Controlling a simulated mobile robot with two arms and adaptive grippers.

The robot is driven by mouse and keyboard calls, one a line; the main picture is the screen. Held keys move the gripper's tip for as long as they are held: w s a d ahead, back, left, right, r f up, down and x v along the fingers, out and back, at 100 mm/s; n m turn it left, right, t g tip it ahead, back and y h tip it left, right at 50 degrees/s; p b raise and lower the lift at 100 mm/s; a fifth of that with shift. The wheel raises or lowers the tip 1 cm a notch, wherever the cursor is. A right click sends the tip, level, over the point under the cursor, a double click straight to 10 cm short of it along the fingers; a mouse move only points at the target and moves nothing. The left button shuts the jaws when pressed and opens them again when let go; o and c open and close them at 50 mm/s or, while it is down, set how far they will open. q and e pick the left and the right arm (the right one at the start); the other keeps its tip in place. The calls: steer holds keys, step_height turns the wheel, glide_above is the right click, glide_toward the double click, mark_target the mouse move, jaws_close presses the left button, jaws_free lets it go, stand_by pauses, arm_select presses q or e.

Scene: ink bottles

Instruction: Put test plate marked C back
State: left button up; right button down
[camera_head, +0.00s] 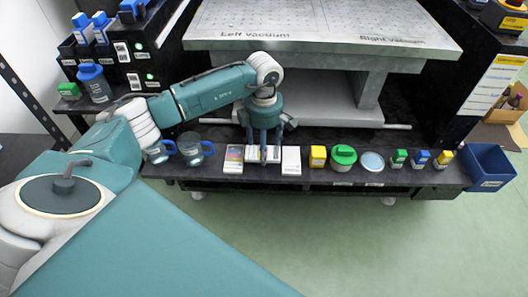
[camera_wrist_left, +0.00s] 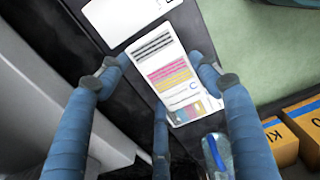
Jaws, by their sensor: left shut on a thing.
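In the head view my left gripper (camera_head: 264,155) points down at the front of the dark bench, shut on a white test plate whose middle the fingers hide. In the left wrist view, the fingers (camera_wrist_left: 160,68) stand on both sides of a printed plate (camera_wrist_left: 158,47) with grey, magenta and yellow lines. A white plate (camera_wrist_left: 120,14) lies above it there. In the head view a plate with a coloured print (camera_head: 233,158) lies just left of the gripper, and a plain white plate (camera_head: 291,160) lies to the right. My right gripper is out of view.
Two blue-handled mugs (camera_head: 193,149) stand left of the plates. A yellow box (camera_head: 317,156), a green-lidded jar (camera_head: 343,157), a round dish (camera_head: 373,162) and small bottles (camera_head: 420,158) stand to the right. A grey vacuum table (camera_head: 320,60) rises behind; a blue bin (camera_head: 489,168) hangs at the right.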

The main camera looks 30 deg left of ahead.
arm_select(q)
step_height(320, 180, down, 3)
steer(key=shift+r, duration=0.15)
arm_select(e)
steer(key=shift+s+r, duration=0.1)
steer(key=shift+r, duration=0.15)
arm_select(q)
steer(key=o, duration=1)
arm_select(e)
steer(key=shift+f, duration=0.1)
